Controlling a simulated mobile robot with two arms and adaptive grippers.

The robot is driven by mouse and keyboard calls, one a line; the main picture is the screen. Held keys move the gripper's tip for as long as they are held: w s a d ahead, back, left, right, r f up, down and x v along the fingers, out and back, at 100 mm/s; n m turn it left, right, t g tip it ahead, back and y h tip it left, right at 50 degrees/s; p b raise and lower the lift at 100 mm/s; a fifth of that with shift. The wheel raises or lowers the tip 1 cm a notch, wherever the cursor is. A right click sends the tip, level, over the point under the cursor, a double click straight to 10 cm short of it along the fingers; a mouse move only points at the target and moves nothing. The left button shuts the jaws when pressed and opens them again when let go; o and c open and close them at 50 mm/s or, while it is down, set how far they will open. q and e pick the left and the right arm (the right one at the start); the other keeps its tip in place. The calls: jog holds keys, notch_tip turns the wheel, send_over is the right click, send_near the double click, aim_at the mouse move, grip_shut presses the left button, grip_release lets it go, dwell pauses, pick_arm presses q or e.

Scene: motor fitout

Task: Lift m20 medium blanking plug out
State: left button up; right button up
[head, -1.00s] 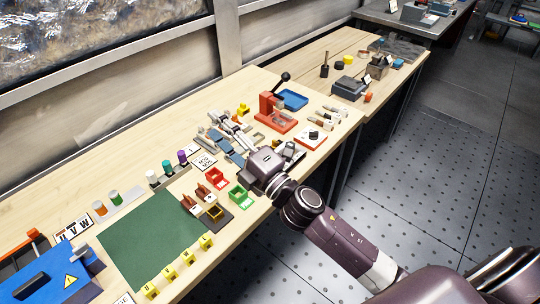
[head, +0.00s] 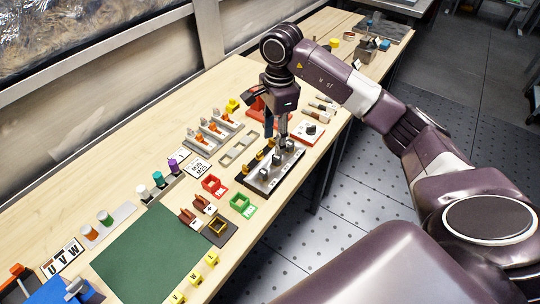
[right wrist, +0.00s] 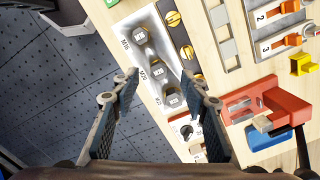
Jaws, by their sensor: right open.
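The M20 medium blanking plug (right wrist: 157,72) is a grey plug, the middle of three in a row on a dark block with a light label strip (head: 270,181). In the right wrist view it appears between the fingertips of my right gripper (right wrist: 160,76). That gripper is open and empty. In the head view my right gripper (head: 276,140) points down over the far part of the block and partly hides its plugs. I cannot tell the exact height of the fingertips above the plug. My left gripper is not in view.
Brass-coloured plugs (right wrist: 180,34) stand in a row beside the grey ones. Green (head: 242,204) and red (head: 213,186) bins lie nearer. The green mat (head: 150,252) is clear.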

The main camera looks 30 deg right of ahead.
aim_at(275, 157)
jog(key=shift+s+d+r+h, duration=0.15)
jog(key=shift+d+h, duration=0.15)
jog(key=shift+d, duration=0.35)
jog(key=shift+s+d+f, duration=0.1)
jog(key=shift+f, duration=0.2)
jog(key=f+p, duration=0.1)
jog(key=f, duration=0.2)
jog(key=a+f+p, duration=0.1)
jog(key=f+p, duration=0.1)
jog(key=f, duration=0.1)
jog(key=shift+a+f, duration=0.1)
jog(key=shift+f, duration=0.35)
jog(key=shift+c, duration=0.6)
jog(key=c, duration=0.9)
jog(key=shift+w, duration=0.2)
